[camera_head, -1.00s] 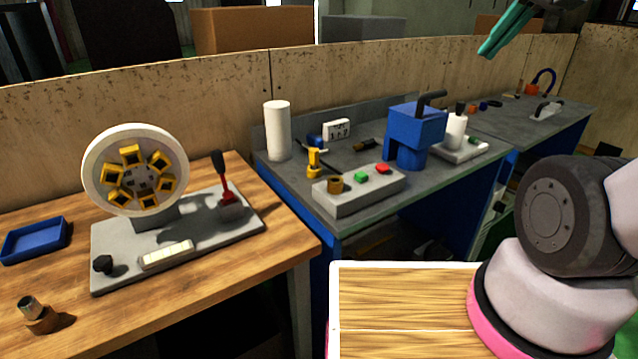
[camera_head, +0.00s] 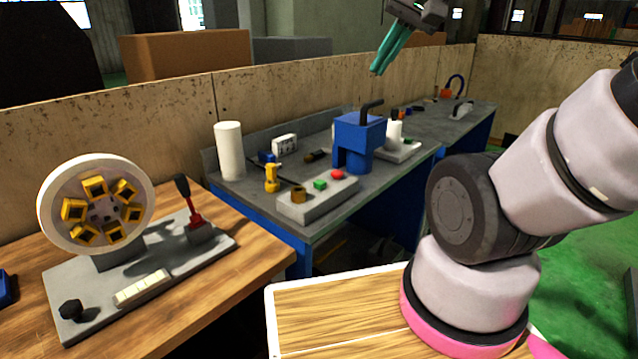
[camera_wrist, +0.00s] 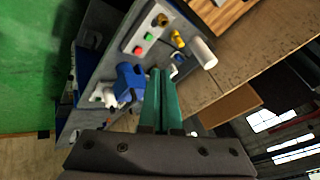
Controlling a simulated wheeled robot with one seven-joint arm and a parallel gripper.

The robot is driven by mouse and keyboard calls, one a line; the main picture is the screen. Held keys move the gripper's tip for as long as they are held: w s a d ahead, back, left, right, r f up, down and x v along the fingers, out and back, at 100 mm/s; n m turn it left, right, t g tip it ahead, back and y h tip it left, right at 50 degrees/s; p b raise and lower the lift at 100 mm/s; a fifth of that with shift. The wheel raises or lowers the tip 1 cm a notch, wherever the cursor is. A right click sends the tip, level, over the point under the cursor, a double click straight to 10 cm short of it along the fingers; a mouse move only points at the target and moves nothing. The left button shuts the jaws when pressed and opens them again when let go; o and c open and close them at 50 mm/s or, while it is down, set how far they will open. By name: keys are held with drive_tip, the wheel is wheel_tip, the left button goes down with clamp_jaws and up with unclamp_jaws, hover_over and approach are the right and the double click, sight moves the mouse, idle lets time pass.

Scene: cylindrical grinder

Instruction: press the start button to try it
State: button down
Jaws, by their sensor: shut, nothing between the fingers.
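A grey control box (camera_head: 290,212) sits on the front of the grey bench. On its top are a green button (camera_head: 320,184), a red button (camera_head: 338,174) at the right end, and a brass knob (camera_head: 299,193) at the left end. In the wrist view the green button (camera_wrist: 150,36) and red button (camera_wrist: 138,50) lie beyond the fingertips. My gripper (camera_head: 376,71), with teal fingers, is high above the bench, at the back near the wall panel. In the wrist view its fingers (camera_wrist: 161,71) are shut and empty, well apart from the box.
A blue machine with a black handle (camera_head: 358,135) stands right of the box. A yellow fitting (camera_head: 271,178) and white cylinder (camera_head: 229,151) stand to its left. A wooden table (camera_head: 262,250) with a round chuck wheel (camera_head: 97,205) is at left. A wooden panel wall runs behind.

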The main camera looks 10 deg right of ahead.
drive_tip(key=w+a+f+m+g+y, duration=0.1)
drive_tip(key=w+a+f+m+y, duration=0.2)
drive_tip(key=w, duration=0.5)
drive_tip(key=m+y, duration=0.1)
drive_tip(key=m, duration=0.9)
hover_over(324, 182)
wheel_tip(324, 182, down, 23)
drive_tip(key=shift+f+t, duration=0.1)
drive_tip(key=shift+t, duration=0.2)
drive_tip(key=shift+f, duration=0.1)
drive_tip(key=shift+f, duration=4.3)
drive_tip(key=shift+f, duration=0.4)
